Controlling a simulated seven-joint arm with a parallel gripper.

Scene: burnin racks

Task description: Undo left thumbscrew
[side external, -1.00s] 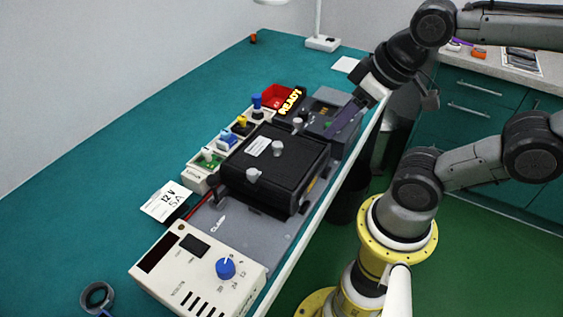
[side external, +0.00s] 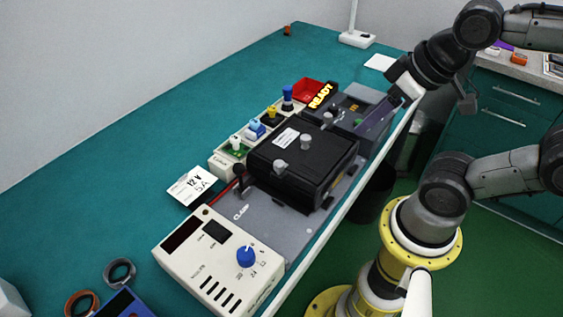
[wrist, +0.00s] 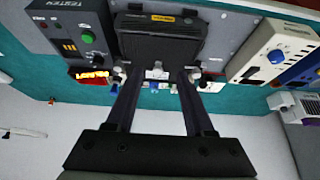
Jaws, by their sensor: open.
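The black box (side external: 300,165) sits on the grey bed of the bench unit. Two light grey thumbscrew knobs stand on its top in the side view, a nearer one (side external: 280,168) and a farther one (side external: 306,142). I cannot tell which is the left one. In the wrist view the black box (wrist: 160,38) lies beyond my gripper, with a light knob at its left (wrist: 118,73) and another at its right (wrist: 194,75). My gripper (wrist: 156,78) is open, its fingers wide apart and nothing between them. In the side view it hangs near the far right end, apart from the knobs.
A cream power supply (side external: 218,262) with a blue dial stands at the near end. A tester with a lit READY sign (side external: 321,95) and a red bin (side external: 305,89) are at the far end. Coloured modules (side external: 254,130) line the back. The teal bench (side external: 120,150) behind is mostly clear.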

